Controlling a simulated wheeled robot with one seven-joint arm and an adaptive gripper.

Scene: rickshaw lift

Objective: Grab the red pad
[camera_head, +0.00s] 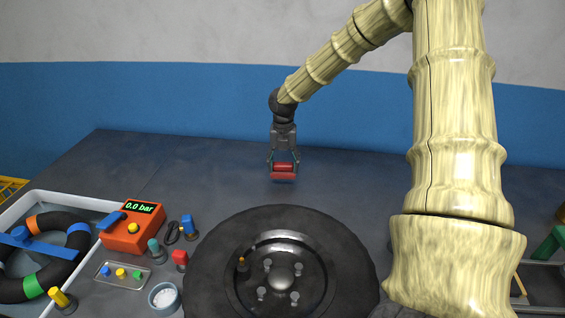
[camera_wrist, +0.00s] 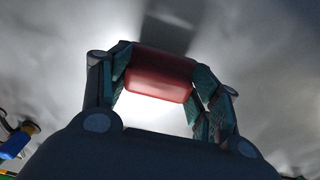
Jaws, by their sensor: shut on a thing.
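The red pad (camera_head: 284,171) is between the fingers of my gripper (camera_head: 283,165) in the head view, beyond the wheel. In the wrist view the pad (camera_wrist: 161,75) spans the gap between the two green-padded fingertips of my gripper (camera_wrist: 165,85). My gripper is shut on the pad. I cannot tell from these frames whether the pad touches the table or is just above it.
A large black wheel (camera_head: 210,275) lies in front of my gripper. To the left are an orange gauge box (camera_head: 125,238) reading 0.0 bar, several small coloured pegs, a small tray (camera_head: 105,281) and a water tub (camera_head: 73,202) with a ring. The table behind the wheel is clear.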

